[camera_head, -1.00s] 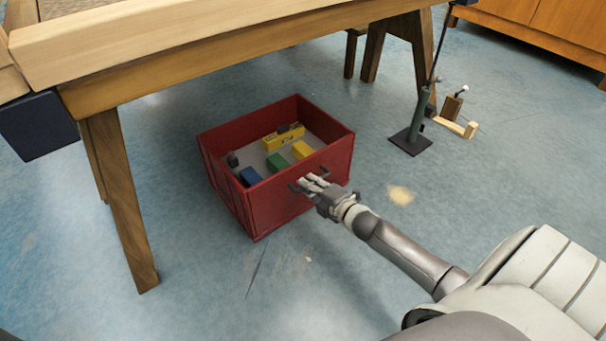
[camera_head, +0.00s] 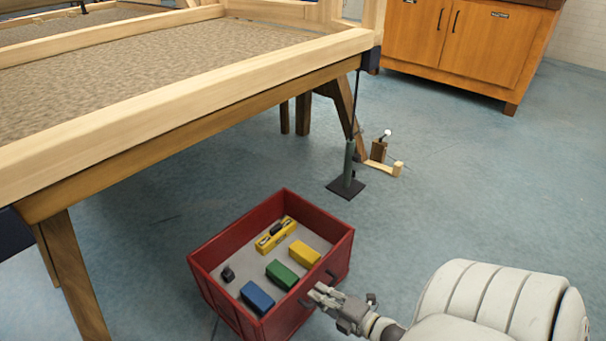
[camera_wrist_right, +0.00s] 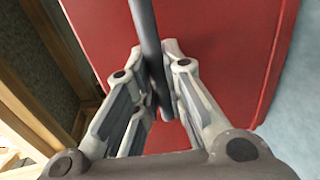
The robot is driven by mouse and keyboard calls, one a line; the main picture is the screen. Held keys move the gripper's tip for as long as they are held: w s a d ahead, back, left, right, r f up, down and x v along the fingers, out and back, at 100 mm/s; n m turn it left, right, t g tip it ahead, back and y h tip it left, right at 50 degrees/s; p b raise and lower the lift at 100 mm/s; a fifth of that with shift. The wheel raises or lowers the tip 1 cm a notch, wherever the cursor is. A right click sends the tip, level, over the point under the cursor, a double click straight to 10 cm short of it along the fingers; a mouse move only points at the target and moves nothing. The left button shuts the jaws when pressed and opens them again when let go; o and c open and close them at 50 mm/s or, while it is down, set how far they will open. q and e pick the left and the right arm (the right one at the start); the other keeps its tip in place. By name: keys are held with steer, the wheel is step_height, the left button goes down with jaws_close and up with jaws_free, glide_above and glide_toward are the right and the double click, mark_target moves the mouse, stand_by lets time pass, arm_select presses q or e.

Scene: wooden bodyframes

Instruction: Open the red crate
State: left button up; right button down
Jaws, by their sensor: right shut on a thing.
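The red crate (camera_head: 222,238) stands on the floor in front of the wooden table in the head view. Its top is open, with no lid in sight. Inside lie a blue block (camera_head: 257,297), a green block (camera_head: 281,274), a yellow block (camera_head: 304,253), a longer yellow item (camera_head: 276,235) and a small dark object (camera_head: 228,274). My right gripper (camera_head: 320,292) is at the crate's near right side. In the wrist view its fingers (camera_wrist_right: 160,75) are closed around a dark bar handle (camera_wrist_right: 146,30) in front of the red wall. My left gripper is not in view.
The wooden table (camera_head: 175,105) stands behind and left of the crate, with a leg (camera_head: 75,280) at the left. A stand with a dark base (camera_head: 346,188) and a small wooden piece (camera_head: 397,168) are behind. An orange cabinet (camera_head: 455,45) is farther back. The floor at right is clear.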

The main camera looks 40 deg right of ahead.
steer(key=shift+f+p+v, duration=0.25)
steer(key=shift+v, duration=0.95)
steer(key=shift+f+p+v, duration=0.2)
steer(key=shift+f+v, duration=0.05)
steer(key=shift+v, duration=1)
steer(key=shift+s, duration=0.1)
steer(key=c, duration=1.5)
jaws_free()
steer(key=v, duration=1.2)
